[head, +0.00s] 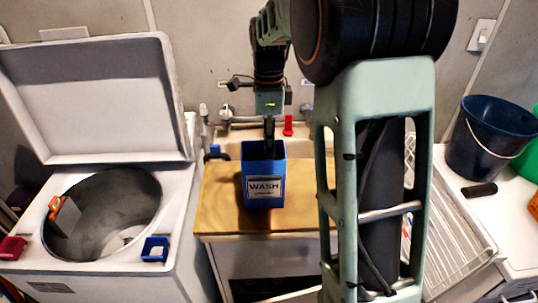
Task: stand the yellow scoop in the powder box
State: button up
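The powder box (264,188), blue with a white "WASH" label, stands upright on the wooden counter top. My gripper (269,138) points down at the box's open top, with its dark fingers at or just behind the rim. The fingers are seen close together and edge-on, so I cannot tell whether they are open or shut or hold anything. I make out no yellow scoop in this view; the inside of the box and what lies behind my arm are hidden.
An open top-loading washer (110,215) with its lid up is at the left, with small red and blue holders on its rim. A sink with taps is behind the box. A dark blue bucket (488,140) stands at the right. Bare counter (225,200) lies left of the box.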

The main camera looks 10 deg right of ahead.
notch_tip(320, 180, up, 8)
jog(key=shift+r, duration=0.1)
dwell(0.4)
